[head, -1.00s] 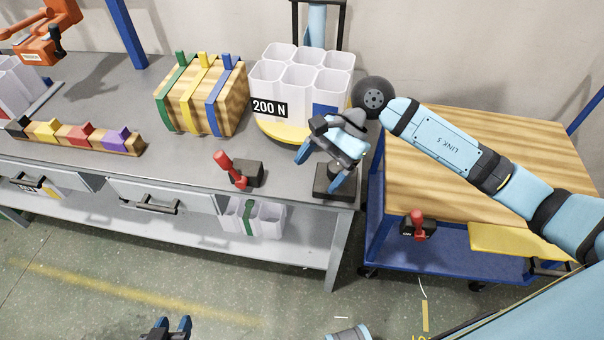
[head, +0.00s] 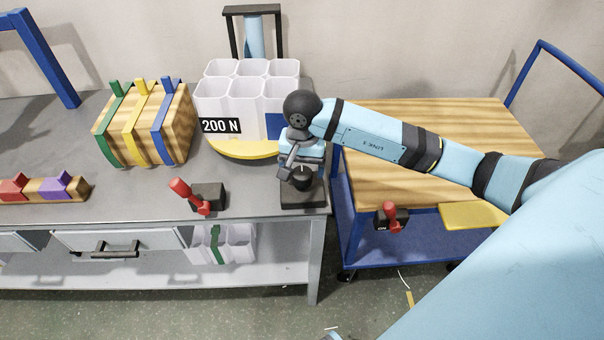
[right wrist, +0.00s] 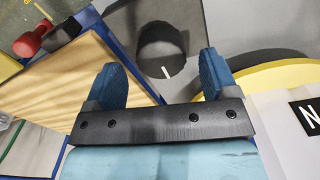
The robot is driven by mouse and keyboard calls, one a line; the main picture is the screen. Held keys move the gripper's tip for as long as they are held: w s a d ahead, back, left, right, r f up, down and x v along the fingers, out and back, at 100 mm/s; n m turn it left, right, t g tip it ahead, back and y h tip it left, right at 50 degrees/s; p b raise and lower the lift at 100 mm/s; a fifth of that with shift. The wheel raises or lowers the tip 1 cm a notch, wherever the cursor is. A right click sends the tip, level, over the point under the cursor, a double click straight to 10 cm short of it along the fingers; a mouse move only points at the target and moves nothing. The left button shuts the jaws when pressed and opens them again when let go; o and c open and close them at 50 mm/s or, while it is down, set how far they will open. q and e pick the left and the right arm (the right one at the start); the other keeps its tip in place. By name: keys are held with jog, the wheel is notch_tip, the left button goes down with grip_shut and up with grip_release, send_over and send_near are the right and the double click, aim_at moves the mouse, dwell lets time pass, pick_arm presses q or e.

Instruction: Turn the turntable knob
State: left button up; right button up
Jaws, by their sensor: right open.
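The turntable knob (head: 303,182) is a black round knob on a dark base at the right front corner of the grey workbench. In the right wrist view the knob (right wrist: 160,48) is a dark cylinder with a white line beside its lower edge. The yellow turntable disc (head: 232,149) is left of the knob, under a cluster of white bins (head: 240,97) marked 200 N. My right gripper (head: 302,163) is right above the knob, pointing down. It is open, and in the wrist view the knob appears between and beyond its blue fingertips. Contact cannot be told. My left gripper is out of view.
A red lever (head: 190,196) stands on the bench left of the knob. A strapped wooden crate (head: 146,122) is farther left. A blue cart (head: 425,125) with a wooden top stands to the right; a red switch (head: 391,217) is on its front.

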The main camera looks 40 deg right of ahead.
jog(key=shift+f, duration=1.45)
jog(key=shift+c, duration=0.5)
jog(key=c, duration=0.8)
jog(key=shift+c, duration=0.2)
jog(key=shift+m, duration=0.3)
